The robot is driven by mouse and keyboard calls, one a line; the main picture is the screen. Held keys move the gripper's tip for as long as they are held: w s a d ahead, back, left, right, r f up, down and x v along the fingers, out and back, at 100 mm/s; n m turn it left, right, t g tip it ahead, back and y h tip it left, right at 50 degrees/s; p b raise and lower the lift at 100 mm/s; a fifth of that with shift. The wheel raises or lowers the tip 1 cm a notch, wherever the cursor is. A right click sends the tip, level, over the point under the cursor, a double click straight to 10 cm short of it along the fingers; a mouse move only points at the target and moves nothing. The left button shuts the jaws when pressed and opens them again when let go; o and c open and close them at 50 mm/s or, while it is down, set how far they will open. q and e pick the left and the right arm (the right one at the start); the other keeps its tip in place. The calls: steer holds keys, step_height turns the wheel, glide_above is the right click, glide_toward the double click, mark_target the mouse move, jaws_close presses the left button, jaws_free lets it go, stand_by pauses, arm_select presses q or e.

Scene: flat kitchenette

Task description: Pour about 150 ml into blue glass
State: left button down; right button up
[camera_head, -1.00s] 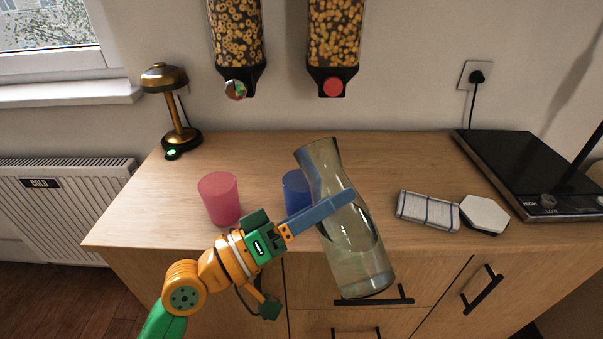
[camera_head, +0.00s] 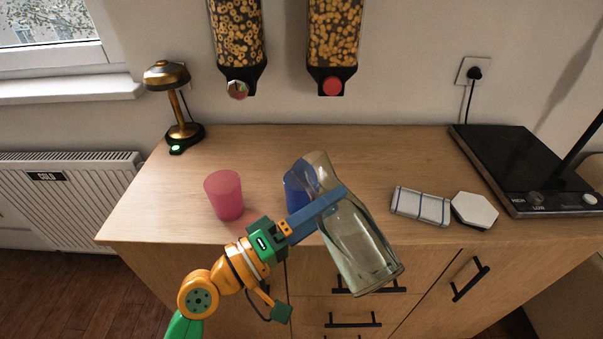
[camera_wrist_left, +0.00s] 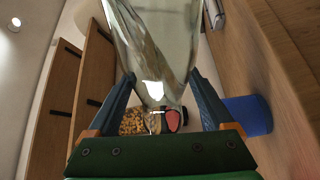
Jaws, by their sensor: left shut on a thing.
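My left gripper (camera_head: 318,213) is shut on a clear glass carafe (camera_head: 358,240), with a blue finger across its neck. The carafe is tilted, its mouth up and to the left, its base low and to the right in front of the counter edge. Liquid seems to lie in its lower part; the level is hard to tell. The blue glass (camera_head: 296,192) stands on the counter behind the carafe's mouth, partly hidden by carafe and finger. In the left wrist view the carafe (camera_wrist_left: 160,45) is between both fingers, and the blue glass (camera_wrist_left: 248,115) is at the right. My right gripper is not in view.
A pink glass (camera_head: 224,196) stands left of the blue glass. A folded cloth (camera_head: 421,206), a white hexagonal coaster (camera_head: 474,210) and a black hob (camera_head: 530,170) are to the right. A brass lamp (camera_head: 174,100) stands back left. Two cereal dispensers (camera_head: 334,45) hang above.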

arm_select(q)
steer(key=shift+w+a+r+n+p, duration=0.15)
steer(key=shift+w+r+n+p, duration=0.15)
steer(key=shift+r+n+p, duration=0.6)
steer(key=shift+s+f, duration=0.15)
steer(key=shift+f, duration=0.05)
stand_by(0.4)
steer(key=shift+r+n+t+y+p, duration=0.3)
steer(key=shift+r+n+p, duration=0.1)
steer(key=shift+p, duration=0.65)
stand_by(1.3)
steer(key=shift+f, duration=0.15)
steer(key=f+m+b, duration=0.1)
steer(key=b, duration=0.1)
steer(key=f+m+b, duration=0.1)
steer(key=b, duration=0.1)
steer(key=s+f+m+b, duration=0.1)
steer(key=b, duration=0.2)
steer(key=shift+d+f+m, duration=0.3)
steer(key=shift+m, duration=0.1)
steer(key=shift+r+g+h, duration=0.3)
steer(key=shift+g+h, duration=0.1)
steer(key=shift+f+m, duration=0.15)
steer(key=shift+m, duration=0.35)
steer(key=shift+r, duration=0.3)
steer(key=shift+w, duration=0.1)
